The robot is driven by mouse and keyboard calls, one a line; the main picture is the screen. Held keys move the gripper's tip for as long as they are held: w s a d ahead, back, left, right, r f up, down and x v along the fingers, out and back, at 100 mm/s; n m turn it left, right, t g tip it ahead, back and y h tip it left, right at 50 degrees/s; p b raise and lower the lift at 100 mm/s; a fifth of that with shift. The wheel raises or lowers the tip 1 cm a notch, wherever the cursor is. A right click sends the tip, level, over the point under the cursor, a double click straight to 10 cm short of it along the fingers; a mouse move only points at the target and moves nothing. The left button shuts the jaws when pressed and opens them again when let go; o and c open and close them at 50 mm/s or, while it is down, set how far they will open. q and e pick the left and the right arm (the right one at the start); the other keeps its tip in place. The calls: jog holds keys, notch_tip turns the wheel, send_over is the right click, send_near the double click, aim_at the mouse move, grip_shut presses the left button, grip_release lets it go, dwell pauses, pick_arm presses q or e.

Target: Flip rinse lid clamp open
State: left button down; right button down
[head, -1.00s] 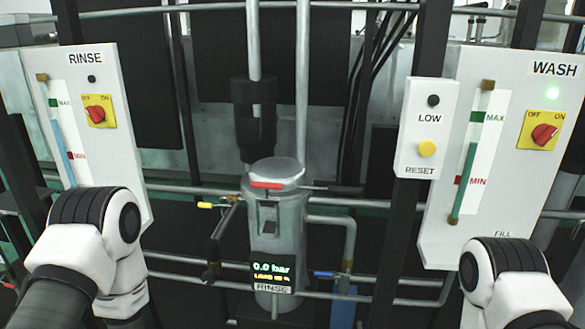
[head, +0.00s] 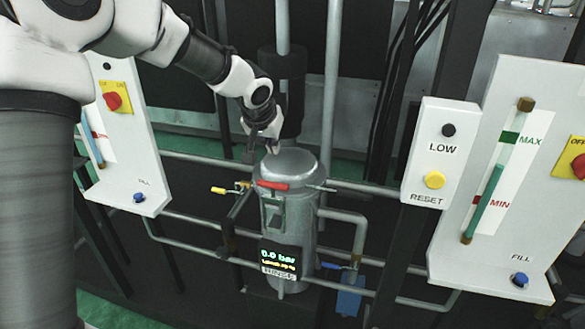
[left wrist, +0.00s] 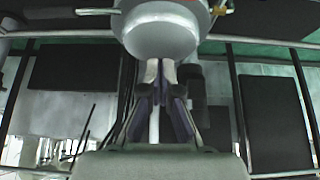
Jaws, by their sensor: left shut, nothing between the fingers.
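The rinse canister (head: 289,230) stands upright in the middle of the head view, a grey metal cylinder with a round lid (head: 291,164). Its red clamp handle (head: 273,185) lies across the front of the lid's rim, above a metal bracket (head: 272,210). My left gripper (head: 273,150) is shut and empty, pointing down at the lid's back left edge. Contact cannot be told. In the left wrist view the shut fingertips (left wrist: 156,70) are close to the rounded grey canister (left wrist: 167,30); the red handle is not clear there. My right gripper is out of view.
A display (head: 278,263) on the canister reads 0.0 bar. A yellow-handled valve (head: 219,190) and pipes flank it. The rinse panel (head: 125,150) is at left, partly behind my arm. The reset box (head: 438,150) and wash panel (head: 490,245) are at right.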

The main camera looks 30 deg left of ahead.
pick_arm(q)
jog(key=p, duration=0.3)
send_over(278, 181)
jog(key=w, duration=0.1)
jog(key=f, duration=0.8)
jog(key=shift+w+a, duration=0.15)
jog(key=shift+a, duration=0.05)
jog(key=shift+f, duration=0.7)
jog(key=s+b, duration=0.2)
jog(key=s, duration=0.1)
jog(key=shift+s+d+f, duration=0.1)
jog(key=shift+d+f, duration=0.05)
jog(key=shift+d, duration=0.25)
jog(key=shift+s, duration=0.2)
jog(key=shift+w, duration=0.1)
jog(key=shift+w, duration=0.1)
